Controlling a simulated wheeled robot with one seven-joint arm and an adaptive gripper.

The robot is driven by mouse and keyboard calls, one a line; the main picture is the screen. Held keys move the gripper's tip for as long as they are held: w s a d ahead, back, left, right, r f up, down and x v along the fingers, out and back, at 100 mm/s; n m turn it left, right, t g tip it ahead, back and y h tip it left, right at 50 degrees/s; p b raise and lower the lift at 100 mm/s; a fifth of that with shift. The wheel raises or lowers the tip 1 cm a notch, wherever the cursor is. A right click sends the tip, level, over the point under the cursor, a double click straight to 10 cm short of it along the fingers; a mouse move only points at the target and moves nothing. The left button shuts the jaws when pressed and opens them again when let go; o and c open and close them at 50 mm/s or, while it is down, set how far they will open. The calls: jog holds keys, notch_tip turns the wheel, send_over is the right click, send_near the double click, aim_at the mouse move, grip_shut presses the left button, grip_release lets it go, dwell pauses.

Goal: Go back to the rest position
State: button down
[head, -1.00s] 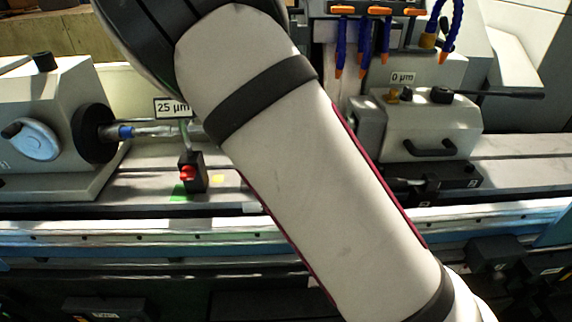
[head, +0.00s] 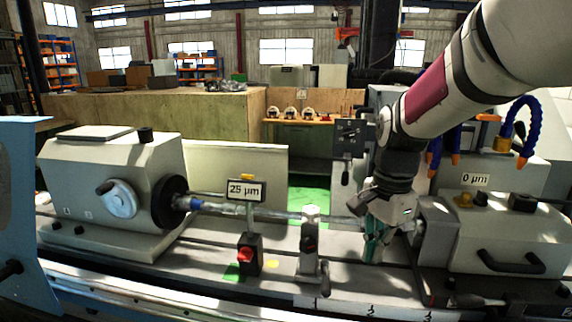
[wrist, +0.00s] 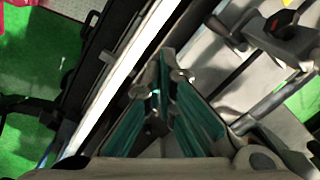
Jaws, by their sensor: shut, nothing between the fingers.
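My gripper (head: 372,250) hangs down over the machine bed in the head view, just left of the tailstock (head: 438,238) and close to the right end of the shaft. Its teal-padded fingers are together, with nothing seen between them. The wrist view shows the closed fingers (wrist: 165,75) above the bed; whether they touch anything is unclear. My arm comes in from the upper right. The shaft (head: 270,212) runs from the headstock chuck (head: 170,202) towards the tailstock, its right end partly hidden by my gripper.
A gauge display (head: 246,190) reads 25 µm, above a black block with a red knob (head: 246,255). A grey steady-like post (head: 310,240) stands left of my gripper. Another display (head: 475,179) reads 0 µm. Blue coolant hoses (head: 522,125) are close to my arm at right.

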jog(key=s+r+n+t, duration=0.2)
jog(key=s+n, duration=0.4)
jog(key=s, duration=0.3)
jog(key=s+d+r+n+t, duration=0.1)
jog(key=s+r+n+t, duration=0.2)
jog(key=s, duration=0.7)
notch_tip(320, 180, up, 2)
jog(key=n, duration=0.4)
jog(key=shift+s+d+r, duration=0.25)
jog(key=shift+d, duration=0.05)
